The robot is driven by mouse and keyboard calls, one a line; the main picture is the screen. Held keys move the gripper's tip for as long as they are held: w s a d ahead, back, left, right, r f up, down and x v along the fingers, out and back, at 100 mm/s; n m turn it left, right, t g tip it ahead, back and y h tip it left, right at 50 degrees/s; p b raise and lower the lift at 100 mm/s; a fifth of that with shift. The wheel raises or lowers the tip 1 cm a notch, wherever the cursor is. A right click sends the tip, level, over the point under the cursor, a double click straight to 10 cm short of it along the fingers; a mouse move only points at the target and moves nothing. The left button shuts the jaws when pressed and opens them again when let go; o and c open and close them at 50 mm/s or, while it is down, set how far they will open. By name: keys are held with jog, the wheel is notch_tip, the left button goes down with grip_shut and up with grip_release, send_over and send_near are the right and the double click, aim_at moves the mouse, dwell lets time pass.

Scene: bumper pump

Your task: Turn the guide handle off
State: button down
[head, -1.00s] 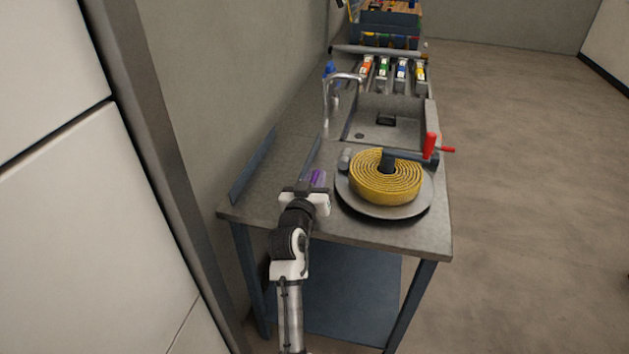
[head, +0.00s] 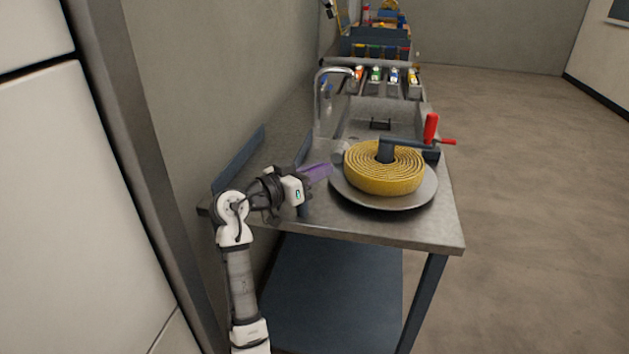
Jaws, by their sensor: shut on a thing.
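My gripper (head: 322,169) has purple fingers and reaches in from the left, over the near left part of the metal table. Its fingertips are at the short grey cylinder (head: 340,150) beside the yellow coil, and they look closed on it. The grip itself is small and partly hidden. I cannot tell for certain whether this cylinder is the guide handle. A red upright handle (head: 431,127) and a small red lever (head: 447,142) sit at the right end of a dark crank arm (head: 408,141), well apart from my gripper.
The yellow coil (head: 384,180) lies on a round grey plate (head: 425,197), close right of my gripper. A sink (head: 380,135) and a tall faucet (head: 319,103) are behind. The wall is close on the left. The floor at right is clear.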

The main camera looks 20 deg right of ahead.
jog(key=shift+s+d+f+m+g+b, duration=0.1)
jog(key=shift+s+m+g+b, duration=0.1)
jog(key=shift+m+g+b, duration=0.45)
jog(key=shift+g+p, duration=0.25)
jog(key=shift+p, duration=0.05)
jog(key=c, duration=1.4)
grip_release()
jog(key=s+a+b, duration=0.1)
jog(key=a, duration=0.8)
jog(key=s+a+b, duration=0.1)
jog(key=a, duration=0.3)
jog(key=shift+s+a+b, duration=0.3)
jog(key=shift+b, duration=0.05)
